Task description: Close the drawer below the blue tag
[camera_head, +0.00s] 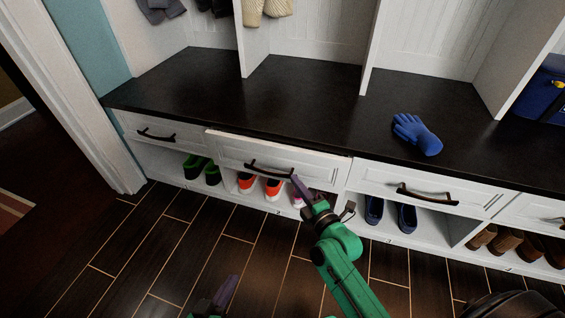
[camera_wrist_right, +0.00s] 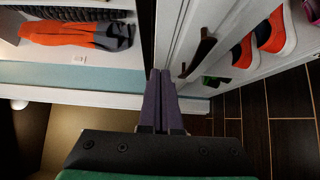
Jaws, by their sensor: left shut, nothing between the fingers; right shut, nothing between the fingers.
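The second drawer from the left (camera_head: 230,150) is white with a black bar handle, and its front stands out a little from the cabinet. It appears in the right wrist view as a white front with a dark handle (camera_wrist_right: 199,55). My right gripper (camera_head: 297,183) is shut and empty, in front of this drawer just right of its handle; I cannot tell whether it touches. Its closed purple fingers (camera_wrist_right: 160,75) show in the wrist view. My left gripper (camera_head: 228,290) is shut and empty, low over the floor. I cannot make out a blue tag.
A blue glove (camera_head: 416,133) lies on the black bench top (camera_head: 300,95). Other drawers sit left (camera_head: 133,122) and right (camera_head: 380,177). Green shoes (camera_head: 203,168), orange shoes (camera_head: 262,187), blue shoes (camera_head: 390,213) and brown shoes (camera_head: 508,243) stand below. The wood floor in front is clear.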

